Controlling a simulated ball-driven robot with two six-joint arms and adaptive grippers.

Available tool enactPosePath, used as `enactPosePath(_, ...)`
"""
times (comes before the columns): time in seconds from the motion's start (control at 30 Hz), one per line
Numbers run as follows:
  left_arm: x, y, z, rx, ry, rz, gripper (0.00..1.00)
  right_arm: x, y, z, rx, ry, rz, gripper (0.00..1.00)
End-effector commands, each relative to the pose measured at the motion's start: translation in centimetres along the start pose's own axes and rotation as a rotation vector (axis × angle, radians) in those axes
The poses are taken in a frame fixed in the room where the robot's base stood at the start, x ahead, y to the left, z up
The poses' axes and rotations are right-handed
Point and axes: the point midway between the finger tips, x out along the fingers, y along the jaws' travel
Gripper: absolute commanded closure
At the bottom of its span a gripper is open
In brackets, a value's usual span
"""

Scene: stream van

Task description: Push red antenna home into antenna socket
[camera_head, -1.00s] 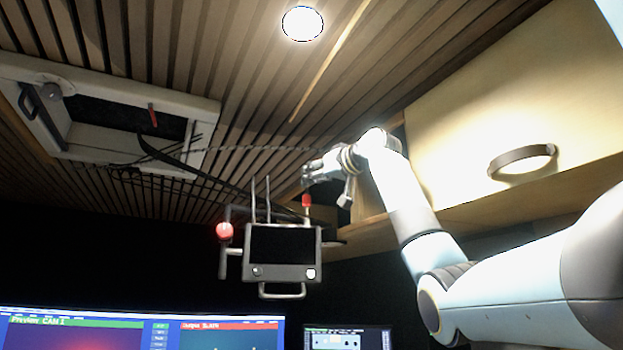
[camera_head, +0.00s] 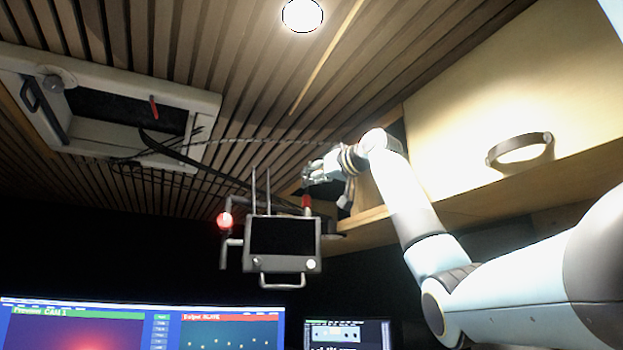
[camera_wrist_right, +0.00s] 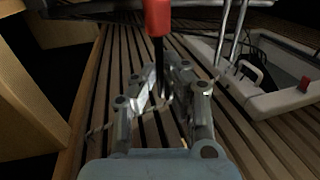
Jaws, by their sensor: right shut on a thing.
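The red antenna (camera_head: 306,203) has a red sleeve and stands upright at the top right of a boxy screen unit (camera_head: 283,273). My right gripper (camera_head: 309,174) is just above the red sleeve, shut on the antenna. In the right wrist view the red sleeve of the antenna (camera_wrist_right: 158,16) is at the top centre, with a thin dark rod running from it towards the fingers of my right gripper (camera_wrist_right: 160,92). The antenna's lower end is close to the unit's top edge. The socket is hidden, so I cannot tell how deep it sits. My left gripper is not in view.
Two thin grey antennas (camera_head: 261,192) rise from the unit beside the red one. A red ball (camera_head: 225,220) is on its left bracket. A wooden shelf (camera_head: 500,186) lies behind my right arm. An open ceiling hatch (camera_head: 205,108) is at the upper left, with monitors (camera_head: 140,318) below.

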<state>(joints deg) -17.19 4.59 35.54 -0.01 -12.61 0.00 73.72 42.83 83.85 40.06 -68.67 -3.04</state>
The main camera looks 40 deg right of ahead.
Motion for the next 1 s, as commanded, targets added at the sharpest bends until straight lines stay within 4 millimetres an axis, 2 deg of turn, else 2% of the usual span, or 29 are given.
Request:
enactPosePath(0.17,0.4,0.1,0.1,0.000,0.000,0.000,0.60,0.0,0.0,0.6,0.000,-0.001,0.000,1.00)
enactPosePath(0.2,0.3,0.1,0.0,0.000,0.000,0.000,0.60,0.0,0.0,0.5,0.000,-0.001,0.000,0.87)
enactPosePath(0.37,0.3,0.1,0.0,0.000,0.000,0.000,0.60,0.0,0.0,0.4,0.000,-0.001,0.000,0.67)
enactPosePath(0.73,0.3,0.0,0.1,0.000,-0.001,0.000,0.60,-0.6,0.1,0.4,-0.001,0.000,0.002,0.66)
enactPosePath(0.87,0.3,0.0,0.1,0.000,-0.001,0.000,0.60,-2.6,0.2,0.4,-0.004,0.000,0.004,0.66)
enactPosePath(1.0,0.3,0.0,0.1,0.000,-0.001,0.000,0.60,-6.1,0.2,0.5,-0.009,-0.001,0.007,0.66)
